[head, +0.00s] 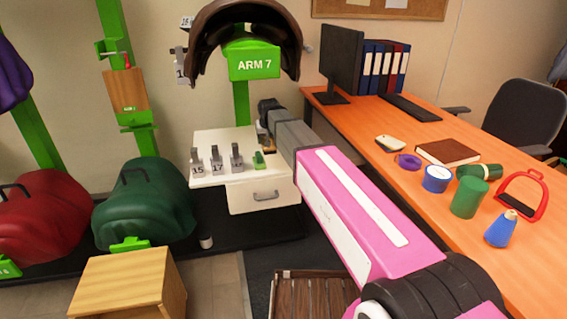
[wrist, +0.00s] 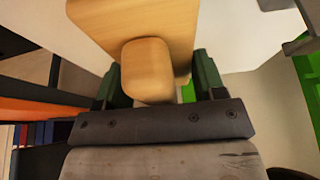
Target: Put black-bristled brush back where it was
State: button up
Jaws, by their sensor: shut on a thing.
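In the wrist view my gripper (wrist: 158,78) has its two dark green fingers either side of a light wooden block-like part, which I take to be the brush (wrist: 148,68). A wider flat wooden piece shows just beyond it, and I cannot tell if both are one thing. No black bristles show. In the head view my pink and grey arm reaches to the white drawer unit's top (head: 210,142) below the ARM 7 stand. My gripper is mostly hidden there behind the arm, with a little brown showing beside it.
Several grey numbered tags, including a 15 tag (head: 197,162), and a small green piece (head: 259,160) stand near the white top's front edge. A brown saddle (head: 245,25) hangs above. The orange desk (head: 420,190) on the right holds a monitor, book, tins and a red stirrup.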

jog(key=a, duration=0.3)
jog(key=shift+w+f, duration=0.3)
jog(key=w+d+f, duration=0.2)
jog(key=d, duration=0.1)
jog(key=w+d+f, duration=0.2)
jog(key=d, duration=0.1)
jog(key=w+d+f, duration=0.2)
jog(key=d, duration=0.1)
jog(key=shift+w+d+f, duration=0.1)
jog(key=shift+w+f, duration=0.05)
jog(key=shift+f, duration=2.2)
jog(key=shift+f, duration=0.15)
jog(key=o, duration=1.1)
